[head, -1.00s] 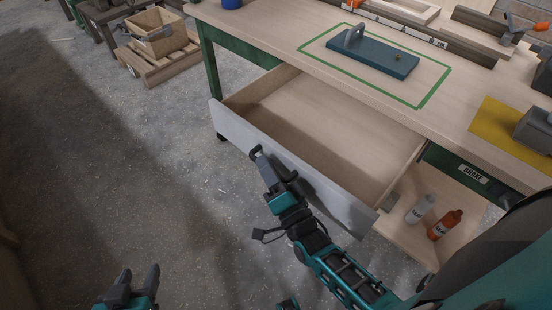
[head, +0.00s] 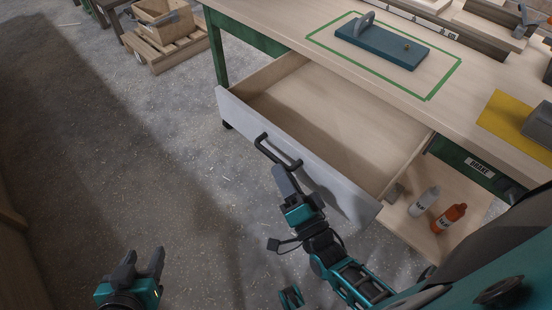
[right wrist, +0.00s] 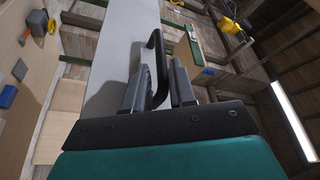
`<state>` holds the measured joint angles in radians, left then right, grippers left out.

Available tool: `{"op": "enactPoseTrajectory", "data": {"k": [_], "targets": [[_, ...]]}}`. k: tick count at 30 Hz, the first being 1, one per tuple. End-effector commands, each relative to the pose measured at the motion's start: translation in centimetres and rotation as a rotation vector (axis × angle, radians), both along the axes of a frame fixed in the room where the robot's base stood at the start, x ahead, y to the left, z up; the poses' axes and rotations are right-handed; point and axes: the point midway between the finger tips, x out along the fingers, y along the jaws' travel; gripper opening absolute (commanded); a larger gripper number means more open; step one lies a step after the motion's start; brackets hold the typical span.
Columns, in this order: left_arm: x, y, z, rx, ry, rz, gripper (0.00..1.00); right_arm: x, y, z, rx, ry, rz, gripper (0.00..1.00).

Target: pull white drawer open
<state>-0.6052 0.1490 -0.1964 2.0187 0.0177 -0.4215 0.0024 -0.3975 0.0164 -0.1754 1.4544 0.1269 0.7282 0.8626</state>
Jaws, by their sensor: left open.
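The white drawer (head: 330,178) under the workbench stands far open in the head view, its wooden inside empty. Its black bar handle (head: 277,153) is on the white front. My right gripper (head: 284,176) is close to the right end of the handle in the head view. In the right wrist view the handle (right wrist: 158,58) rises between the gripper's two fingers (right wrist: 160,92), which stand apart. Contact with the handle cannot be told. My left gripper (head: 143,262) is open and empty over the floor at the lower left, away from the drawer.
The workbench top (head: 290,30) holds a blue plate fixture (head: 382,45) inside a green outline and a yellow mat (head: 515,125). A white bottle (head: 424,201) and an orange bottle (head: 449,217) stand on a low shelf right of the drawer.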

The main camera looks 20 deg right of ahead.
Motion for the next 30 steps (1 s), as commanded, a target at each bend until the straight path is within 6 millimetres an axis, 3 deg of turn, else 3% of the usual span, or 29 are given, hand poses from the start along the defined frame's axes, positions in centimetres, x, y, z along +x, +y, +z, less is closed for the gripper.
{"op": "enactPoseTrajectory", "data": {"k": [6, 12, 30], "targets": [[0.0, 0.0, 0.0, 0.0, -0.001, 0.001, 0.51, -4.7, -0.4, -1.1, 0.0, 0.003, -0.001, 0.25], [0.0, 0.1, -0.1, 0.0, -0.001, 0.001, 0.51, -7.1, -0.5, -1.5, 0.0, 0.001, -0.001, 0.25], [0.0, 0.1, -0.1, 0.001, 0.001, 0.003, 0.51, -7.5, -0.6, -1.6, 0.0, -0.001, -0.001, 0.25]]}}
